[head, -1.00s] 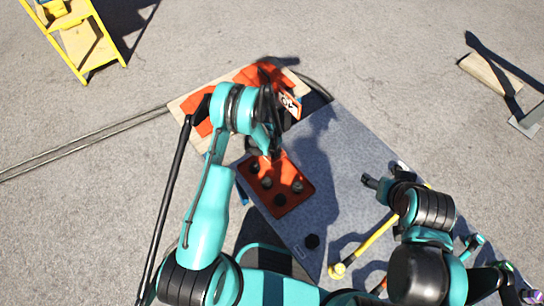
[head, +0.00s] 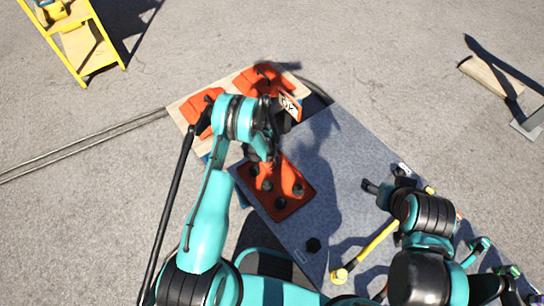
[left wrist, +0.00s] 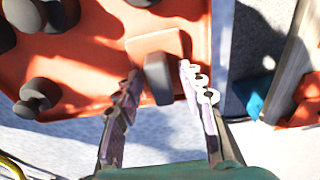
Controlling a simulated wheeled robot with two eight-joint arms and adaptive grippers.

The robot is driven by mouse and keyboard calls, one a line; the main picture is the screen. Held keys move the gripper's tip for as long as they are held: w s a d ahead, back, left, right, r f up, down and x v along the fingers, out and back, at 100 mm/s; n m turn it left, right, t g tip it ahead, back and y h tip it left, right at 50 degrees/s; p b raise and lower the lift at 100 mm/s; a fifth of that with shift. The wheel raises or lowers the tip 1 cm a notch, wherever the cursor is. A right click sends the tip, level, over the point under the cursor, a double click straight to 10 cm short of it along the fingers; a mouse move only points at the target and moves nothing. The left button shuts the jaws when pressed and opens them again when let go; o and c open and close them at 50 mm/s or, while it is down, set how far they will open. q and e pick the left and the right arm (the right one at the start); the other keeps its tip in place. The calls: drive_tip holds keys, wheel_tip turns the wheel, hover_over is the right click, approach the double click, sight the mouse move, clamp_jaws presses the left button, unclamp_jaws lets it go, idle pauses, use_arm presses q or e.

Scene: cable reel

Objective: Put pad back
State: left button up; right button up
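An orange tray (head: 292,206) with several dark knobs lies on the grey tabletop; it also fills the upper left of the left wrist view (left wrist: 85,75). My left gripper (head: 262,150) is over its far end. In the left wrist view, my left gripper (left wrist: 161,82) has its fingers apart on either side of a small dark grey block (left wrist: 158,80). A brownish block (left wrist: 156,44) adjoins it over the tray. Gaps show between fingers and grey block. I cannot tell which piece is the pad. My right gripper (head: 372,188) is over the table's right side; its finger opening is unclear.
A wooden board with orange pieces (head: 195,115) adjoins the table's far end. A yellow-handled tool (head: 372,246) and a small black piece (head: 313,244) lie on the grey table (head: 340,150). A yellow ladder (head: 100,42) stands at the back left.

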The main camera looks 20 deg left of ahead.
use_arm(q)
drive_tip(key=s+r+n+t+p, duration=0.1)
drive_tip(key=s+r+n+p, duration=0.15)
drive_tip(key=r, duration=1.55)
drive_tip(key=s+r+n+t+p, duration=0.15)
drive_tip(key=s+r, duration=0.25)
drive_tip(key=r, duration=1.4)
drive_tip(key=s+r+n+t, duration=0.1)
drive_tip(key=s+r, duration=0.4)
drive_tip(key=s, duration=0.4)
drive_tip(key=s+r+n+t, duration=0.2)
drive_tip(key=s+r, duration=0.2)
drive_tip(key=s, duration=0.6)
drive_tip(key=shift+r+n+y, duration=0.3)
drive_tip(key=shift+r+y, duration=0.05)
drive_tip(key=shift+y, duration=0.05)
drive_tip(key=shift+s+t, duration=0.1)
drive_tip(key=shift+t, duration=0.15)
